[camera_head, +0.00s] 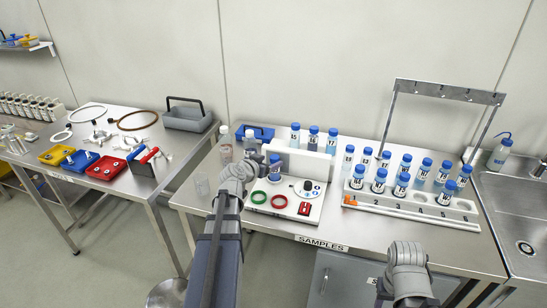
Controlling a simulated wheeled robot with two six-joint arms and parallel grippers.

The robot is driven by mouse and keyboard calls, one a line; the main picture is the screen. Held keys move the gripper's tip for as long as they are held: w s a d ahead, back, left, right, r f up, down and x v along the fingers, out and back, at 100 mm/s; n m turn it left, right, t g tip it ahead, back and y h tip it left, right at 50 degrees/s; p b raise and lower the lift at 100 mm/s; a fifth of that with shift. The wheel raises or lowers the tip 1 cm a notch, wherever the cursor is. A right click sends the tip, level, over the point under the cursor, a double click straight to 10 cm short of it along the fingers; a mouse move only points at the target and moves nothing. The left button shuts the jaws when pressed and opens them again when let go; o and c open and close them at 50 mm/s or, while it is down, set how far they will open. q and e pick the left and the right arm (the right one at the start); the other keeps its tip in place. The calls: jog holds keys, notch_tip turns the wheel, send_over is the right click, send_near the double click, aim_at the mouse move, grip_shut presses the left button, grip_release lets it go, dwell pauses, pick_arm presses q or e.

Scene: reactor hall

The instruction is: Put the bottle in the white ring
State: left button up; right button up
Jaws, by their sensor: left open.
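A small bottle with a blue cap (275,160) is upright at the back left of the white station (285,216) on the samples table. My left gripper (264,160) is open right beside this bottle, at its left. The fingers are small and partly hidden by my wrist, so I cannot tell whether they touch it. A green ring (258,197) and a red ring (279,201) lie at the station's front. No white ring shows clearly; the surface under the bottle is hidden. My right arm shows at the lower right, but its fingers do not show.
Several blue-capped bottles (427,162) stand in and behind a long white rack (410,205) at the right, under a metal frame (446,91). More bottles (313,131) stand behind the station's upright panel. Clear bottles (225,141) stand at the left. A sink lies far right.

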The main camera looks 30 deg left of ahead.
pick_arm(q)
jog(key=p+v, duration=0.2)
jog(key=v, duration=0.5)
jog(key=shift+s, duration=0.25)
jog(key=shift+r, duration=0.15)
